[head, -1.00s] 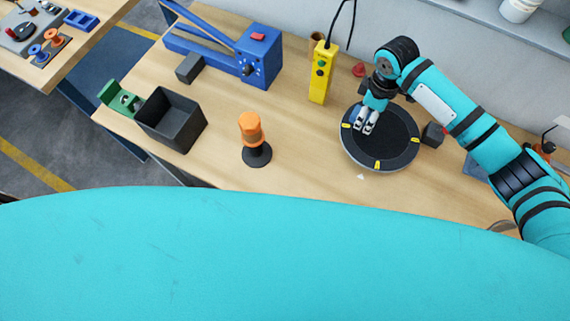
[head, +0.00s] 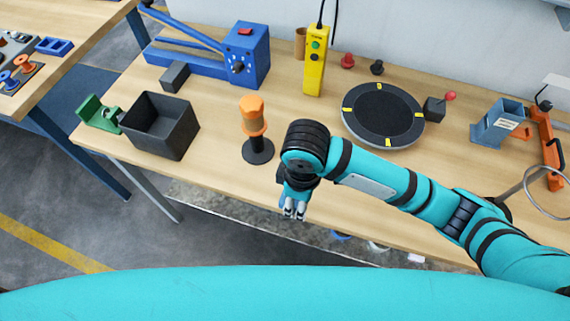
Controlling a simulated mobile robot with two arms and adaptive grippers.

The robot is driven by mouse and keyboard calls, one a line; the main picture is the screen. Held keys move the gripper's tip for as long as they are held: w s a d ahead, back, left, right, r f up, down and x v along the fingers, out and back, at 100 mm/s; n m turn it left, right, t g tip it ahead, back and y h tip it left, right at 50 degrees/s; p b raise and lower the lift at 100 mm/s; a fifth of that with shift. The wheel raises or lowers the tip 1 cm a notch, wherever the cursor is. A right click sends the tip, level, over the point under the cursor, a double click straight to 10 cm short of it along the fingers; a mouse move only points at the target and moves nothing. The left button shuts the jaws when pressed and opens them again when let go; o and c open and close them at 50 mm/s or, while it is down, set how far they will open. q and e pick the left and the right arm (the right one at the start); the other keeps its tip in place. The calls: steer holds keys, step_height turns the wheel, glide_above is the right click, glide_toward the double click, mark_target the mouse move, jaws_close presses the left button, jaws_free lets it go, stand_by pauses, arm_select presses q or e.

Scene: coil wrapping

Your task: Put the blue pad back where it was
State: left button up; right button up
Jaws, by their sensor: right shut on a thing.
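My right gripper (head: 293,212) hangs at the front edge of the table (head: 235,185), right of and nearer than the orange-handled tool (head: 253,117). Its fingers are close together and point down. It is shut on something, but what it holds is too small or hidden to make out. I cannot clearly pick out the blue pad in this view. The round dark turntable (head: 383,115) with yellow marks stands behind my right arm with nothing on it. My left gripper is not in view.
A black open bin (head: 160,126) and a green holder (head: 98,114) stand at the left. A blue machine (head: 247,55) and yellow control box (head: 315,62) are at the back. A blue-grey bracket (head: 497,123) is at the right. Bare table lies left of the turntable.

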steer(key=w, duration=0.4)
steer(key=w+a+p, duration=0.1)
steer(key=w, duration=0.3)
steer(key=w+a+f, duration=0.1)
steer(key=w, duration=0.3)
steer(key=shift+w+p, duration=0.25)
steer(key=shift+p, duration=0.15)
steer(key=shift+w+f, duration=0.1)
steer(key=shift+w, duration=0.15)
step_height(320, 180, down, 3)
steer(key=shift+r+p, duration=0.15)
steer(key=shift+p, duration=0.4)
steer(key=shift+f, duration=0.45)
steer(key=shift+f, duration=0.1)
steer(key=o, duration=1.1)
step_height(320, 180, up, 12)
steer(key=shift+w+r+b, duration=0.1)
steer(key=shift+r+b, duration=0.05)
steer(key=shift+b, duration=1.05)
